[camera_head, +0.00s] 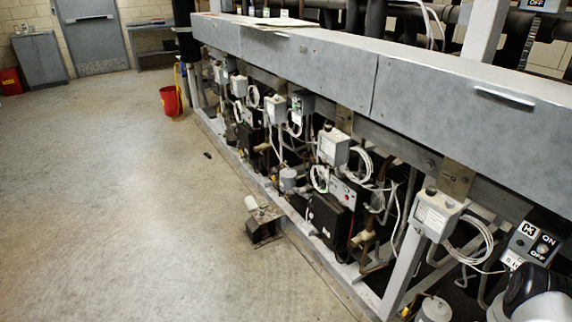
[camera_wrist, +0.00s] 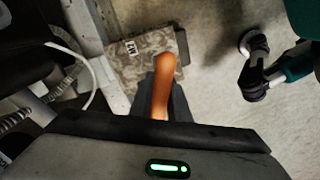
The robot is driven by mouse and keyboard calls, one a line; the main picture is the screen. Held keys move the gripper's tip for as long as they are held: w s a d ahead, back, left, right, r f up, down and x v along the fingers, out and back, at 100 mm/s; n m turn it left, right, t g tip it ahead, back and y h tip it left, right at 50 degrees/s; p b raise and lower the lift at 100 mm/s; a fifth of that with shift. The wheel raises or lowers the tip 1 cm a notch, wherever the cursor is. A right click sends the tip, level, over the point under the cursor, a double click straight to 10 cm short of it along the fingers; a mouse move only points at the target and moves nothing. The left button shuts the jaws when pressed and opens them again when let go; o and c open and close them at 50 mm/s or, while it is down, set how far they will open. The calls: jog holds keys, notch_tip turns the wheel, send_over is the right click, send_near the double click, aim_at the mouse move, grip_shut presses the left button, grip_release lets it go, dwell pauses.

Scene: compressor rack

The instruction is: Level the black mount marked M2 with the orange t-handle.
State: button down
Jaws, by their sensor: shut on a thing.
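In the wrist view, my gripper (camera_wrist: 161,98) is shut on the orange t-handle (camera_wrist: 165,72), which points up the picture from between the dark fingers. The mount marked M2 (camera_wrist: 150,62) lies beyond it, as a mottled grey-brown plate with a small white label reading M2 at its upper left. The handle overlaps the plate's right part in the picture. I cannot tell whether they touch, and the handle's lower end is hidden by the fingers. I cannot see whether the plate is level. The head view does not show my gripper or the handle.
In the wrist view, a pale frame beam (camera_wrist: 88,32) and a white cable (camera_wrist: 88,70) run left of the mount. In the head view, the compressor rack (camera_head: 300,50) fills the right side. A small dark block (camera_head: 264,231) stands by its base rail.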

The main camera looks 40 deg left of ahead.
dwell(0.3)
jog(key=shift+n, duration=1.2)
jog(key=shift+r, duration=0.1)
jog(key=shift+r+p, duration=1.6)
jog(key=shift+r, duration=0.85)
